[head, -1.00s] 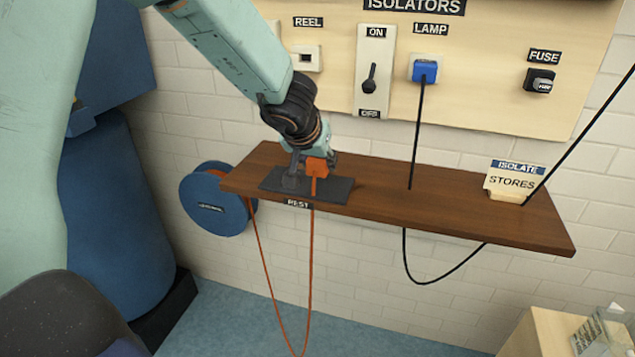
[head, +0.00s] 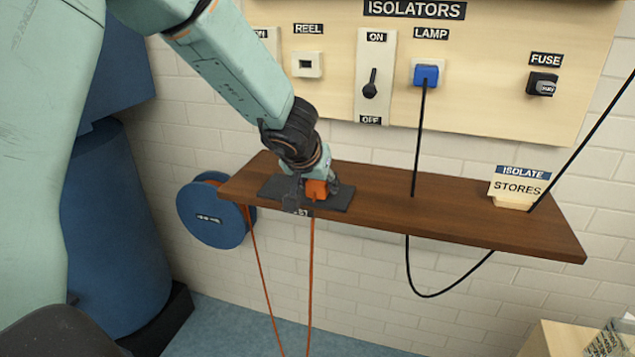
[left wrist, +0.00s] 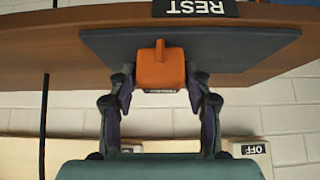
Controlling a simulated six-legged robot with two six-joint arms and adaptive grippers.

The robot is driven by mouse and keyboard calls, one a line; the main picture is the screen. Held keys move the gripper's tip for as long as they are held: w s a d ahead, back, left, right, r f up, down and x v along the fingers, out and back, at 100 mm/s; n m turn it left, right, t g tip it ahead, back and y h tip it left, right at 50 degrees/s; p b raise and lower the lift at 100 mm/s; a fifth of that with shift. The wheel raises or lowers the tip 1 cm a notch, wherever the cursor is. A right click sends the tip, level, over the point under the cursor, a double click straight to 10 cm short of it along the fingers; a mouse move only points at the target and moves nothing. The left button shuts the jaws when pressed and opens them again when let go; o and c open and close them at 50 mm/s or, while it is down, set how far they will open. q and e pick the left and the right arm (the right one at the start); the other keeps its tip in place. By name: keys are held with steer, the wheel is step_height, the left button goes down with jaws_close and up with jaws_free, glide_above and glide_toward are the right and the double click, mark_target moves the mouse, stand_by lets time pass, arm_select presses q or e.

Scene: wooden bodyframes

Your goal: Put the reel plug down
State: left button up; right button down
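The orange reel plug (head: 316,188) is between the fingers of my left gripper (head: 318,195), low over the dark rest pad (head: 278,188) near the shelf's front edge. In the left wrist view, the plug (left wrist: 161,68) lies between the two fingertips (left wrist: 161,82), which sit close against its sides. The gripper appears shut on it. The rest pad (left wrist: 245,45) shows behind the plug. I cannot tell whether the plug touches the pad. The fingers partly cover the REST label in the head view. My right gripper is not in view.
The wooden shelf (head: 440,208) is clear in its middle; a STORES card (head: 516,187) stands at its right. A black cable rises to the blue lamp plug (head: 426,75). The orange cable (head: 311,270) hangs in front, near the blue reel (head: 212,215). The isolator board (head: 480,80) is behind.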

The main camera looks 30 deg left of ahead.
arm_select(q)
steer(key=shift+o, duration=1.2)
steer(key=shift+r, duration=0.25)
steer(key=p+v, duration=0.6)
steer(key=v, duration=0.5)
steer(key=s+d+f+m+g+y, duration=0.1)
steer(key=s+f+g, duration=0.1)
steer(key=s+f, duration=0.65)
steer(key=s+d+f+m+g, duration=0.15)
steer(key=s+f, duration=0.35)
steer(key=f, duration=0.7)
steer(key=s+d+f+g+h, duration=0.1)
steer(key=s+f, duration=0.4)
steer(key=s, duration=0.5)
steer(key=s+d+f+g+h, duration=0.1)
steer(key=s+d+f+g, duration=0.2)
steer(key=s, duration=0.7)
step_height(320, 180, down, 4)
steer(key=d, duration=0.2)
steer(key=shift+s+d+r+h, duration=0.15)
steer(key=shift+d+h, duration=0.15)
steer(key=shift+h, duration=0.1)
